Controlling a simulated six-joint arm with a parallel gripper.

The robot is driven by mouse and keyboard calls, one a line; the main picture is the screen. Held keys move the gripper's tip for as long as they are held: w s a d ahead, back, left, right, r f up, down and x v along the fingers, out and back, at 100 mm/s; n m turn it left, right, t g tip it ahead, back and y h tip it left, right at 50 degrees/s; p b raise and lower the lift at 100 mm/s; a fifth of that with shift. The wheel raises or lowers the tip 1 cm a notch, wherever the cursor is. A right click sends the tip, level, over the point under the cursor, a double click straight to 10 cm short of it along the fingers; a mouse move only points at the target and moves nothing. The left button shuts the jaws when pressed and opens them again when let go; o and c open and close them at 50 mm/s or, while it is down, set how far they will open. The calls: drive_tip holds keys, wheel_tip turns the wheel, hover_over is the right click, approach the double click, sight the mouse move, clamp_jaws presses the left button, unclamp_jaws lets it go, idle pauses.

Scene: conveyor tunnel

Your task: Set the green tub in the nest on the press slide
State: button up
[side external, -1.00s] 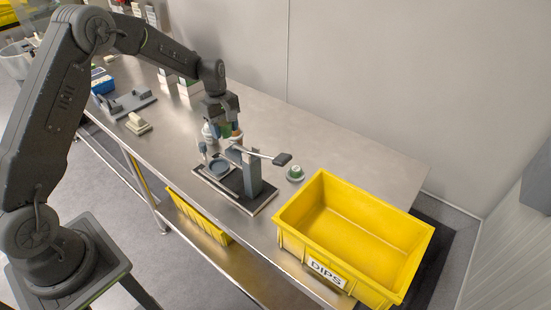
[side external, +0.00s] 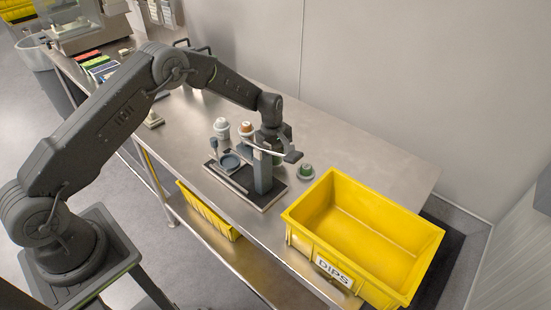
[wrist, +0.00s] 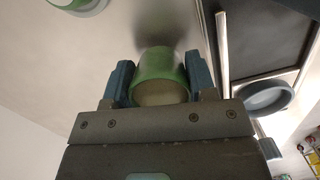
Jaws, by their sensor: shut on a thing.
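The green tub (wrist: 160,78) is between my gripper's blue fingers in the wrist view. My gripper (wrist: 160,82) is shut on it; in the side view my gripper (side external: 274,150) is partly behind the press column and lever, and the tub is mostly hidden. The press (side external: 262,176) stands on a dark base near the table's front edge. Its nest, a round blue-grey ring (side external: 230,161), lies left of the column and looks empty. The nest also shows at the right in the wrist view (wrist: 264,99), apart from the tub.
A white tub (side external: 221,128) and an orange-and-white tub (side external: 246,128) stand behind the press. A green-and-white piece (side external: 305,171) sits right of it. The yellow DIPS bin (side external: 420,238) is at the table's right end.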

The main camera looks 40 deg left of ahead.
drive_tip(key=shift+f, duration=0.8)
drive_tip(key=o, duration=1)
drive_tip(key=shift+f, duration=0.15)
drive_tip(key=r, duration=0.4)
drive_tip(key=a+r, duration=0.1)
drive_tip(key=r, duration=0.7)
drive_tip(key=shift+w+a+r, duration=0.15)
drive_tip(key=shift+a+r, duration=0.05)
drive_tip(key=shift+a, duration=0.05)
